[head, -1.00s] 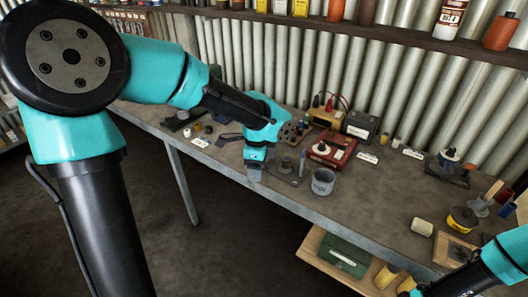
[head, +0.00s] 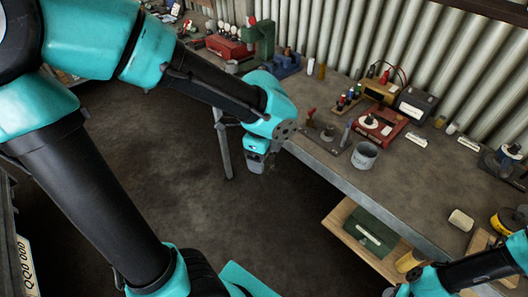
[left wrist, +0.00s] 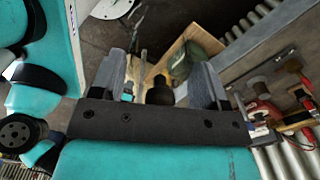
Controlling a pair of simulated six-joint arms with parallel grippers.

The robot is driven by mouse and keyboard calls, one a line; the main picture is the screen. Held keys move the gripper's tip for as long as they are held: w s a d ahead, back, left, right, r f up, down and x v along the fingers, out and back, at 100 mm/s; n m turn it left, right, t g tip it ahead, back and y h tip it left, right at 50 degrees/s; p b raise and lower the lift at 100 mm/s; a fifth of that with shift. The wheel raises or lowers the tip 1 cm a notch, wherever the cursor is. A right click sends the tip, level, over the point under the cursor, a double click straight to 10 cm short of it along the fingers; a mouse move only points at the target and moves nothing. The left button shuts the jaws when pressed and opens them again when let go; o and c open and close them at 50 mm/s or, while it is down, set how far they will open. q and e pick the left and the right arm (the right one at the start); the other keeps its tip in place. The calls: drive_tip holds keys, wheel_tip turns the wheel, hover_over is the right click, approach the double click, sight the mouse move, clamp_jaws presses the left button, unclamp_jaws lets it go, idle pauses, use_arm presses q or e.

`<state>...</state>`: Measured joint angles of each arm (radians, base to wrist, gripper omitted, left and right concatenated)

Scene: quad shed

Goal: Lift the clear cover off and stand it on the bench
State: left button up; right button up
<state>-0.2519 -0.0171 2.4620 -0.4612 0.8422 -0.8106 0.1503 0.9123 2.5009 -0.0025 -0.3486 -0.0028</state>
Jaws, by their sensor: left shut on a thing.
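My left gripper (head: 257,162) hangs out in front of the bench (head: 300,155), above the floor. In the left wrist view my left gripper (left wrist: 160,75) has its two grey fingers apart, with a dark knob-like piece (left wrist: 160,92) between them. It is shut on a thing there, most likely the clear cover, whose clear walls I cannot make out. In the head view the held thing is hidden behind the gripper body. Only my right arm's links show at the lower right; its fingertips are out of frame.
A grey plate with a red-topped post (head: 311,117) lies near the front edge. Right of it are a grey cup (head: 365,156) and a red instrument (head: 385,123). A green box (head: 371,232) sits on a low shelf. Bare bench lies right of the cup.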

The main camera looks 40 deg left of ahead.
use_arm(q)
drive_tip(key=shift+r, duration=0.15)
drive_tip(key=shift+r, duration=1.1)
drive_tip(key=shift+w, duration=0.1)
drive_tip(key=shift+w+r, duration=0.1)
drive_tip(key=shift+w, duration=0.25)
drive_tip(key=w+a+f+n, duration=0.1)
drive_tip(key=w+a, duration=0.3)
drive_tip(key=w, duration=0.6)
drive_tip(key=w+a+f+n, duration=0.2)
drive_tip(key=w+a, duration=0.2)
drive_tip(key=w, duration=0.6)
drive_tip(key=w+a+f+n, duration=0.1)
drive_tip(key=w+a, duration=0.3)
drive_tip(key=w, duration=0.7)
drive_tip(key=shift+a+f+n, duration=0.2)
drive_tip(key=shift+f+n, duration=0.05)
drive_tip(key=shift+n, duration=0.05)
drive_tip(key=shift+f, duration=0.15)
drive_tip(key=shift+f, duration=2.55)
